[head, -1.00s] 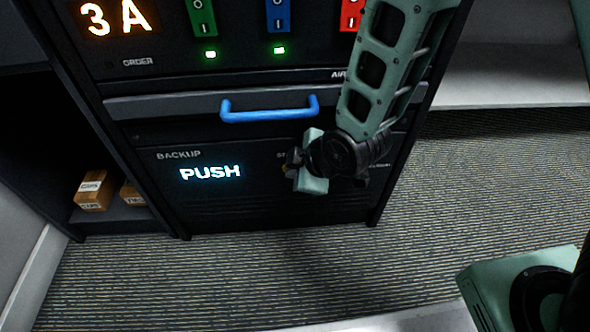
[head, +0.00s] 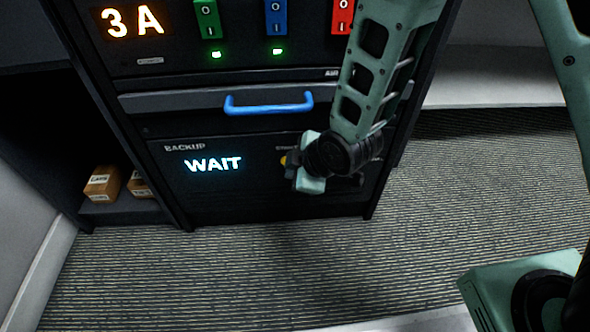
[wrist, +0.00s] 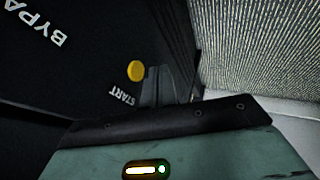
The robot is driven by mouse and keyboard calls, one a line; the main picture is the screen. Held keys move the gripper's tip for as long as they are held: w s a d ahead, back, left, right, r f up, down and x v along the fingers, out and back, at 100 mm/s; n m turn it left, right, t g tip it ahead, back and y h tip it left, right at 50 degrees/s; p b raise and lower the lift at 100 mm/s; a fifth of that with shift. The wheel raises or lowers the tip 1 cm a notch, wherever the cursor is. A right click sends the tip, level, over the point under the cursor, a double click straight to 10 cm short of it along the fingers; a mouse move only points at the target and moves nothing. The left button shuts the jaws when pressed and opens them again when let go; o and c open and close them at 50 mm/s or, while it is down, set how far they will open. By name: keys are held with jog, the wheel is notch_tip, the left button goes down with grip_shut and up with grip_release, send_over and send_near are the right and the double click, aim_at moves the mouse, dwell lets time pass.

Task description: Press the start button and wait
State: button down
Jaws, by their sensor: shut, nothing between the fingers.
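The backup panel (head: 215,198) is a dark face low on the cabinet, and its display (head: 213,164) reads WAIT. The start button is round and yellow. In the wrist view the start button (wrist: 136,71) shows whole, above the word START. In the head view only a sliver of the start button (head: 284,160) shows beside my gripper (head: 296,171). My gripper is shut and empty, in front of the panel just right of the button. In the wrist view its fingers (wrist: 160,84) are beside the button; I cannot tell whether they touch the panel.
A blue drawer handle (head: 268,108) is above the panel. Green, blue and red switches (head: 276,16) and an orange 3A readout (head: 132,21) are higher up. Small boxes (head: 102,184) sit on a low shelf at left. Striped carpet (head: 250,270) in front is clear.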

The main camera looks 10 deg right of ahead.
jog(key=p+v, duration=0.5)
jog(key=v, duration=0.5)
jog(key=shift+s+p, duration=0.35)
jog(key=shift+s, duration=0.15)
jog(key=shift+a, duration=0.1)
jog(key=s+d+r+m+g+h+p, duration=0.25)
jog(key=s+r+m+p, duration=0.2)
jog(key=s+r, duration=0.55)
jog(key=s+d+r+m+g+h+p, duration=0.1)
jog(key=s+d+r+m+g+p, duration=0.4)
jog(key=r, duration=0.9)
notch_tip(320, 180, up, 37)
jog(key=a+t+p, duration=0.1)
jog(key=p, duration=3.6)
jog(key=shift+s+a+f+n, duration=0.2)
jog(key=shift+a+n, duration=0.1)
jog(key=shift+n, duration=0.05)
jog(key=shift+t, duration=0.25)
